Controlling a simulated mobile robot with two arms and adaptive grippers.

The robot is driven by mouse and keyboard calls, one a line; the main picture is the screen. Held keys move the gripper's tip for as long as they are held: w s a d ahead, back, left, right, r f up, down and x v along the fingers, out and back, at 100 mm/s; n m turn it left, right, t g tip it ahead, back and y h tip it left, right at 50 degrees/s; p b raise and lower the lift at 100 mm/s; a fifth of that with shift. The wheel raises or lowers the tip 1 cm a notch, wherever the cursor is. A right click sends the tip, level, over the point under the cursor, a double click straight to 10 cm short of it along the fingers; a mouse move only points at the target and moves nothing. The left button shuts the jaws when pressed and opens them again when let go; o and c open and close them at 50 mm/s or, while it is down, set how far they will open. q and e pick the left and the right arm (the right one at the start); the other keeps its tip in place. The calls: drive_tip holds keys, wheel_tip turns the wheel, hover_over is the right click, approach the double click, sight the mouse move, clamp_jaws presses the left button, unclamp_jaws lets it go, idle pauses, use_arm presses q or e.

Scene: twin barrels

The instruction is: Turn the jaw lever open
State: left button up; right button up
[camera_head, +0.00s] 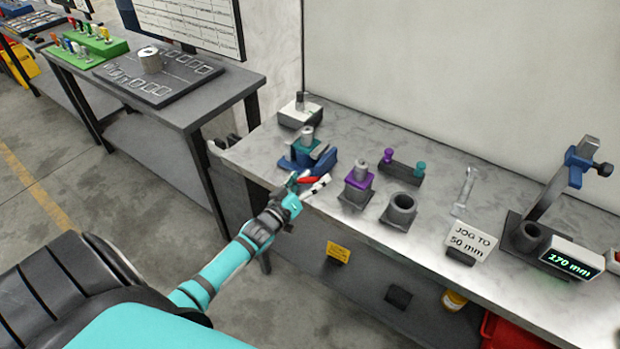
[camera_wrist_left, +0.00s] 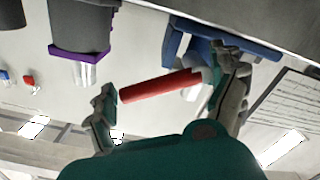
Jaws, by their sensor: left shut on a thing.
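The blue jaw fixture (camera_head: 304,160) stands at the bench's near left edge, with a grey cylinder on a teal collar (camera_head: 307,138) in it. Its red lever (camera_head: 309,180) sticks out toward my left gripper (camera_head: 303,187). In the left wrist view, the red lever (camera_wrist_left: 160,87) lies between the two fingers of my left gripper (camera_wrist_left: 160,92), and the blue fixture (camera_wrist_left: 190,40) is behind it. The gripper is shut on the lever; the exact contact is hard to make out. My right gripper is not in view.
Right of the fixture stand a purple-collared cylinder (camera_head: 358,182), an empty grey cup (camera_head: 399,211), a two-knob block (camera_head: 403,171), a wrench (camera_head: 464,190), a "JOG TO 50 mm" sign (camera_head: 471,240) and a gauge display reading 170 mm (camera_head: 571,262). A white-topped block (camera_head: 300,114) stands behind.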

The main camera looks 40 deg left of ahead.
sight(300, 178)
use_arm(q)
drive_tip(key=n, duration=0.1)
drive_tip(key=r+n, duration=0.1)
drive_tip(key=n, duration=0.1)
drive_tip(key=shift+a+p, duration=0.25)
drive_tip(key=shift+p, duration=0.1)
drive_tip(key=n, duration=0.1)
drive_tip(key=a+n, duration=0.1)
drive_tip(key=shift+r+n, duration=0.25)
drive_tip(key=shift+n, duration=0.05)
drive_tip(key=n, duration=0.2)
drive_tip(key=shift+a+r+n, duration=0.15)
drive_tip(key=shift+a+n, duration=0.15)
drive_tip(key=shift+a+r+n+b, duration=0.1)
drive_tip(key=shift+a+n+b, duration=0.25)
drive_tip(key=shift+n, duration=0.4)
drive_tip(key=shift+a+r+n+b, duration=0.1)
drive_tip(key=shift+a+n+b, duration=0.1)
drive_tip(key=shift+n+b, duration=0.4)
drive_tip(key=shift+n, duration=0.35)
drive_tip(key=o, duration=1.4)
drive_tip(key=shift+c, duration=0.2)
